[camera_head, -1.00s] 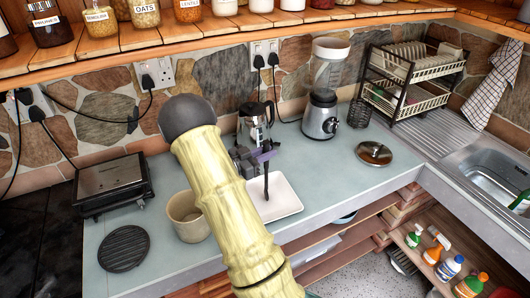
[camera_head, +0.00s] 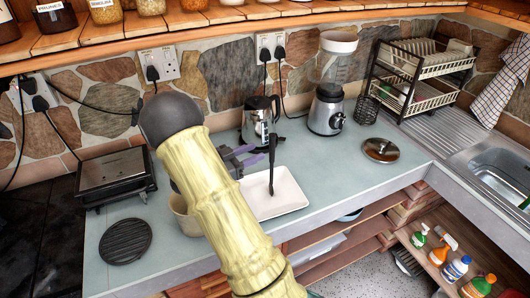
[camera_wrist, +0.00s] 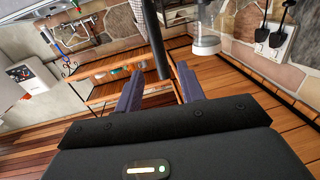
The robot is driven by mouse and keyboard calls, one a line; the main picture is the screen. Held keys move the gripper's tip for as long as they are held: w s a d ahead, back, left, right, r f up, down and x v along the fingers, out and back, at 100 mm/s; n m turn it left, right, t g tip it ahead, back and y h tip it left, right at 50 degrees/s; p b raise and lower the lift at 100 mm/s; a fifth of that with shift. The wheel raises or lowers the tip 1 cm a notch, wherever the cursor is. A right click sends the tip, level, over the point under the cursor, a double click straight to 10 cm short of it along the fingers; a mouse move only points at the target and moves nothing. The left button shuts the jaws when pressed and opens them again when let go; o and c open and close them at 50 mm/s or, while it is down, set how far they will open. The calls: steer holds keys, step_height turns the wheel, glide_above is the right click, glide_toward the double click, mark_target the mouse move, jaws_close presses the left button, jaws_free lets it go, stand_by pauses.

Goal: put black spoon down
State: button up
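The black spoon (camera_head: 272,165) stands nearly upright, its lower end over or on the white tray (camera_head: 292,199); I cannot tell whether it touches. My gripper (camera_head: 258,155) is left of the spoon, its purple fingers pointing towards it. In the wrist view, my gripper's fingers (camera_wrist: 160,70) are spread apart. A dark rod, the spoon (camera_wrist: 157,40), shows in the gap at or beyond the fingertips, with space on both sides. My arm hides part of the counter.
A beige pot (camera_head: 181,208) is partly behind my arm. A steel kettle (camera_head: 257,125) and a blender (camera_head: 327,108) stand behind the tray. A round metal lid (camera_head: 380,150) lies to the right. The counter (camera_head: 335,165) right of the tray is clear.

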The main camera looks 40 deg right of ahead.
steer(key=a, duration=0.3)
steer(key=a+b, duration=0.1)
steer(key=a, duration=0.1)
steer(key=shift+w, duration=0.25)
